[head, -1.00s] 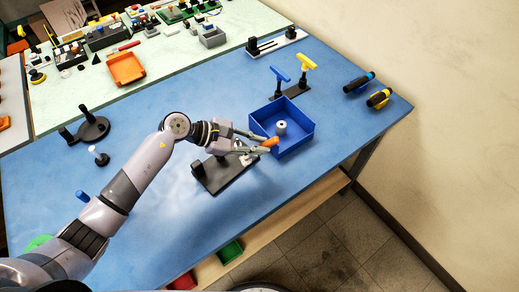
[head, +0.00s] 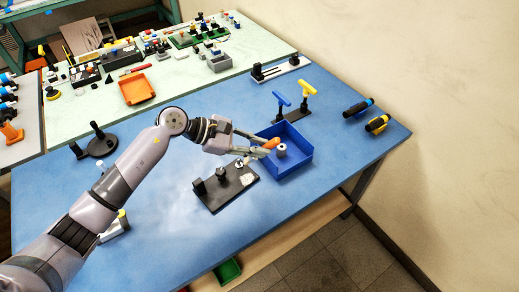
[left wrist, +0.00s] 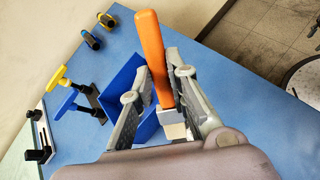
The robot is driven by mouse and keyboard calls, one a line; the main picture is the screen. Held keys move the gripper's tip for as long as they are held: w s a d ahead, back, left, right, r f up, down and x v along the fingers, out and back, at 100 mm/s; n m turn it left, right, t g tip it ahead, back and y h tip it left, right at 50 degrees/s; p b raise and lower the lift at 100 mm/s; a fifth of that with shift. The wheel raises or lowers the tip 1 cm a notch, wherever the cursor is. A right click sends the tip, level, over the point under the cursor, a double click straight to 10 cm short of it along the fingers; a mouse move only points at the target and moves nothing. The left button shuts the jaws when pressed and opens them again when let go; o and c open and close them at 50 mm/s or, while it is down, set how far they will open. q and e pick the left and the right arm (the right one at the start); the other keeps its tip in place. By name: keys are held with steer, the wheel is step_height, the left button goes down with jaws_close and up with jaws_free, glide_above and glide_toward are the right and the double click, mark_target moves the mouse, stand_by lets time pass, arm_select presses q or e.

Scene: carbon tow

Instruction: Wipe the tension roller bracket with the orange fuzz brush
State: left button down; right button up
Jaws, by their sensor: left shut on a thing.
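My left gripper (head: 258,146) is shut on the orange brush (head: 271,143), over the near left edge of the blue bin. In the left wrist view the brush's orange handle (left wrist: 151,50) stands up between the fingers (left wrist: 160,86), with a pale block at its lower end; no fuzz can be made out. A black base plate with upright posts (head: 225,190), which looks like the tension roller bracket, lies on the blue table just below the gripper. A pale patch shows on its right part. The brush appears apart from it. My right gripper is not in view.
The open blue bin (head: 302,162) holds a pale spool (head: 281,150). Behind it a stand carries blue and yellow T-handles (head: 304,90). Two dark-handled tools (head: 376,124) lie at the right. A round black fixture (head: 102,145) stands left. The blue table's front is mostly clear.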

arm_select(q)
steer(key=shift+w+f, duration=0.1)
stand_by(0.3)
steer(key=shift+s+a+f+b, duration=0.45)
steer(key=shift+s+a+b, duration=0.25)
steer(key=shift+s, duration=0.05)
